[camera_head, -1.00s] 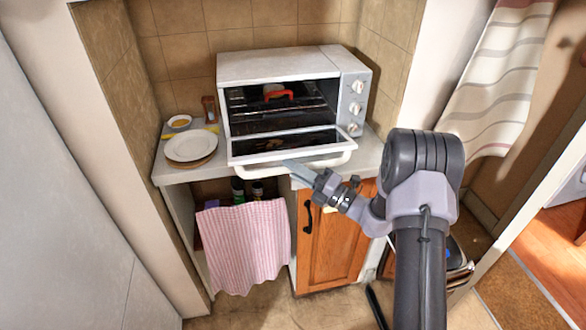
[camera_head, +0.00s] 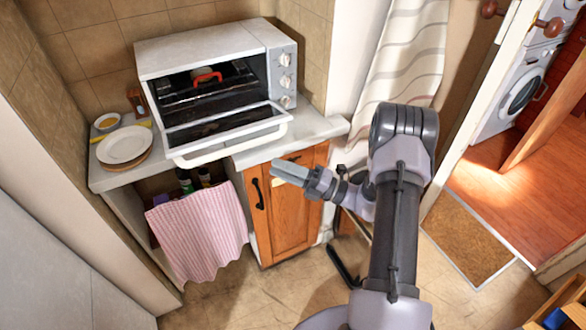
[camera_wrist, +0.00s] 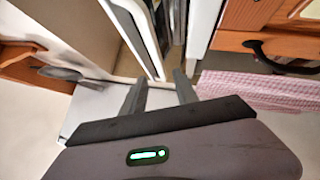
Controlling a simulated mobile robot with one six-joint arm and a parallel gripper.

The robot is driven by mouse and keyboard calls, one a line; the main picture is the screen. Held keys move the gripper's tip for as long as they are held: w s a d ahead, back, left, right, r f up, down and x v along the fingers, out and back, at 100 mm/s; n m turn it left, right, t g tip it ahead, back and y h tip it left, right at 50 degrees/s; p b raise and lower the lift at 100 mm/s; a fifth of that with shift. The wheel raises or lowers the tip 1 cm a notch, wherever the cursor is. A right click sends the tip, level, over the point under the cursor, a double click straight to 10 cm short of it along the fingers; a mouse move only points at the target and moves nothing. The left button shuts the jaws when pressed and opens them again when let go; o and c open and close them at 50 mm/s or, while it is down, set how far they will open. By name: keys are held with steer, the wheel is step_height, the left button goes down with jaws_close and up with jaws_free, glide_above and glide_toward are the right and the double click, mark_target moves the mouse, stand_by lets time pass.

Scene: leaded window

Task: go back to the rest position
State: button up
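My gripper (camera_head: 276,170) is in front of the counter, to the right of and below the toaster oven's (camera_head: 190,46) lowered door (camera_head: 228,134), apart from it in the head view. The wrist view shows my gripper's two fingers (camera_wrist: 160,80) spread, with nothing held between them. My arm is bent and extends forward from the lower right of the head view. The oven is open, and a red-handled item (camera_head: 207,77) sits inside it.
A white plate (camera_head: 124,145) and small bowl (camera_head: 107,122) stand on the counter (camera_head: 302,129) left of the oven. A pink striped towel (camera_head: 198,232) hangs below, beside a wooden cabinet door (camera_head: 292,205). A doormat (camera_head: 466,238) and doorway lie to the right.

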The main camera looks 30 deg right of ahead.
steer(key=v, duration=0.3)
steer(key=shift+s+d+f, duration=0.15)
steer(key=shift+s+d, duration=0.1)
steer(key=s+a+r+n+g+h, duration=0.2)
steer(key=s+a+r+n+g, duration=0.45)
steer(key=a+n, duration=0.35)
steer(key=s+a+r+n+g+h, duration=0.1)
steer(key=s+a+r+n+g, duration=0.6)
steer(key=n, duration=0.4)
steer(key=s+r+n+t+h, duration=0.4)
steer(key=s+n+h, duration=0.5)
steer(key=n, duration=0.7)
steer(key=shift+d+r+n+t+h, duration=0.15)
steer(key=shift+d+n+t+h, duration=0.2)
steer(key=shift+t+h, duration=0.25)
